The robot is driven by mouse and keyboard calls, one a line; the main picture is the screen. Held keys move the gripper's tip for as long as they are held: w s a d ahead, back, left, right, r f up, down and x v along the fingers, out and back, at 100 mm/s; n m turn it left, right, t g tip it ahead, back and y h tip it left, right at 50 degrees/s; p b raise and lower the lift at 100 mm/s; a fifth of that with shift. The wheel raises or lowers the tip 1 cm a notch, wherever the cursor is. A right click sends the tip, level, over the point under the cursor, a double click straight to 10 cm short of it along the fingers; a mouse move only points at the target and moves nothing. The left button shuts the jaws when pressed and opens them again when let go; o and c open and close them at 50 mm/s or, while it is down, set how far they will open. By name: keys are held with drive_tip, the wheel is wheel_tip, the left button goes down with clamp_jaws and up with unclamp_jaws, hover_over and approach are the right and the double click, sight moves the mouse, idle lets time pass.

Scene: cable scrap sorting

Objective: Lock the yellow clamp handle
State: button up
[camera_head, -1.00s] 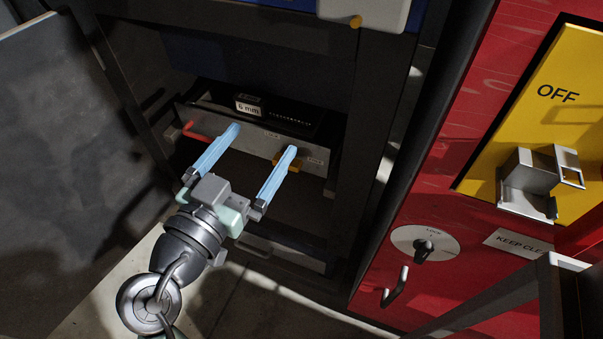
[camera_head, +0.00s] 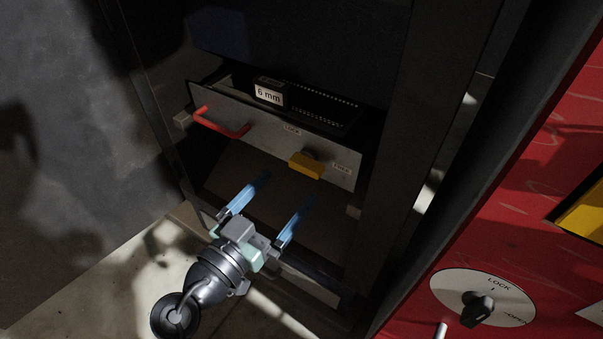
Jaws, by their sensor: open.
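The yellow clamp handle (camera_head: 306,166) sits on the grey front panel (camera_head: 270,140) of a drawer-like unit inside the dark cabinet. A small label lies on each side of it; the one to its upper left seems to read LOCK, and the right one is too blurred to read surely. My gripper (camera_head: 284,190) is open and empty, with its two blue fingers wide apart. It is below and in front of the panel, apart from the yellow handle. The right finger is the nearer one to the handle.
A red handle (camera_head: 222,123) is on the panel's left part. A black tray with a 6 mm label (camera_head: 268,95) sits behind the panel. The dark cabinet post (camera_head: 430,120) stands at right. A red cabinet with a LOCK/OPEN dial (camera_head: 483,297) is at lower right. A grey door (camera_head: 70,130) is at left.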

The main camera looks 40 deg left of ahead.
sight(303, 170)
drive_tip(key=w, duration=0.5)
drive_tip(key=shift+w+a+b, duration=0.15)
drive_tip(key=shift+w+b, duration=0.25)
drive_tip(key=c, duration=1.2)
drive_tip(key=shift+c, duration=0.2)
